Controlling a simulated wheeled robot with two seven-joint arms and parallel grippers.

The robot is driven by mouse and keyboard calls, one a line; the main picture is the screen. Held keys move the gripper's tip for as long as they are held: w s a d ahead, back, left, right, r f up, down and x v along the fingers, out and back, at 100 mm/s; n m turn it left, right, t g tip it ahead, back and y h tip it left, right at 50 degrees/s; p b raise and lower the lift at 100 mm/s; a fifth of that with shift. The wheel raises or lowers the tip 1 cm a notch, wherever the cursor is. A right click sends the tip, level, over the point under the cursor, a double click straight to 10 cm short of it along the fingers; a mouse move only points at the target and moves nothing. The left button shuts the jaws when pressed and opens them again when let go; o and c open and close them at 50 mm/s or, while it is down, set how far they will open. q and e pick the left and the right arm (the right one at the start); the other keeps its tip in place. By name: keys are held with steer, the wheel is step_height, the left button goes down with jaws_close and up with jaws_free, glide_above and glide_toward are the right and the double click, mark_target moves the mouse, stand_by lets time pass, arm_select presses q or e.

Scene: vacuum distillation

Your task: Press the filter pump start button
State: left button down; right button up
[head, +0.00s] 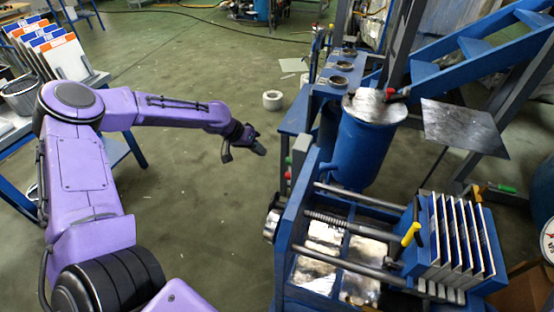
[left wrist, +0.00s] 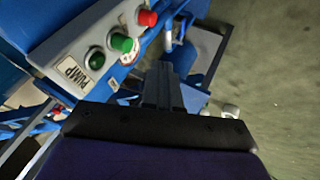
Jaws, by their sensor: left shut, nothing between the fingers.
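A grey control box (left wrist: 88,38) labelled "PUMP" fills the upper left of the left wrist view. It carries a bright green button (left wrist: 122,42), a red button (left wrist: 147,18) and a darker green button or lamp (left wrist: 96,59). In the head view the box (head: 300,150) shows edge-on at the blue frame, with a green knob (head: 289,160) and a red one (head: 290,175) facing left. My left gripper (head: 258,149) is shut and empty, left of the box with a gap between. Its fingers (left wrist: 163,75) point past the box's lower right side. My right gripper is not visible.
A blue filter press (head: 345,225) with several plates (head: 462,235) stands at the lower right, a blue tank (head: 362,150) behind it. A rack of panels (head: 65,55) is at the far left. A white roll (head: 272,100) lies on the open green floor.

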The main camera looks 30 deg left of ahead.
mark_target(290, 162)
arm_select(q)
steer(key=w+d+f, duration=0.2)
steer(key=d+f, duration=0.1)
steer(key=d, duration=0.2)
steer(key=shift+w+d+p, duration=0.2)
steer(key=shift+w+p, duration=0.15)
steer(key=shift+w, duration=0.05)
